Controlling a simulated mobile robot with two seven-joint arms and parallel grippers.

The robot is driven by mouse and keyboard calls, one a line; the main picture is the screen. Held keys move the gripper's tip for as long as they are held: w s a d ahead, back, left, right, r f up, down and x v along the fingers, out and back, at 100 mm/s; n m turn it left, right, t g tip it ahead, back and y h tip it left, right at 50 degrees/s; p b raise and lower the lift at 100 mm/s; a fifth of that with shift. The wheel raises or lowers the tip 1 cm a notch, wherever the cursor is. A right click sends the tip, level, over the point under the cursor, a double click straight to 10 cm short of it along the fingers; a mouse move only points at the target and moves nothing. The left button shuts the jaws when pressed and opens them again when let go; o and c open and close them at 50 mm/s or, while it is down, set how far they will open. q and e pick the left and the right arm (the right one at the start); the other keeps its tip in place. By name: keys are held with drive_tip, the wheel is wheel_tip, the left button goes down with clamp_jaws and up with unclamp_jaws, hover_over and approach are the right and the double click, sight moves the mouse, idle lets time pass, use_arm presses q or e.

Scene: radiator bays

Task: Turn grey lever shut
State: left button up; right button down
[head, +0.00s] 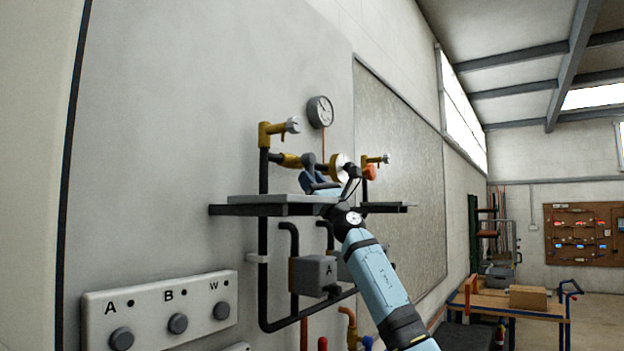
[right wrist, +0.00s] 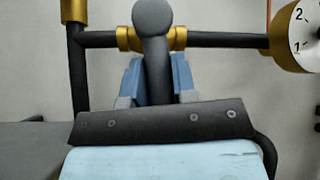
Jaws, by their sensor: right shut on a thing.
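The grey lever (head: 308,163) sits at a brass valve (head: 290,160) on the dark horizontal pipe at the wall. In the right wrist view the lever (right wrist: 154,55) is a dark bar with a rounded end, standing upright in the picture in front of the brass valve body (right wrist: 126,39). My right gripper (head: 314,180) is at the lever, with its blue fingers (right wrist: 155,82) on both sides of the bar, shut on it. The lower part of the lever is hidden behind my wrist. My left gripper is in neither view.
A dark-edged shelf (head: 270,209) lies just below the gripper. A brass-rimmed dial (right wrist: 297,36) is to the right on the same pipe. A round gauge (head: 320,111) hangs above.

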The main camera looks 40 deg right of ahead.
drive_tip(key=c, duration=0.9)
unclamp_jaws()
drive_tip(key=b+v, duration=0.3)
drive_tip(key=v, duration=1)
drive_tip(key=shift+s+d+f, duration=0.1)
drive_tip(key=shift+s+f, duration=0.15)
drive_tip(key=shift+s, duration=0.05)
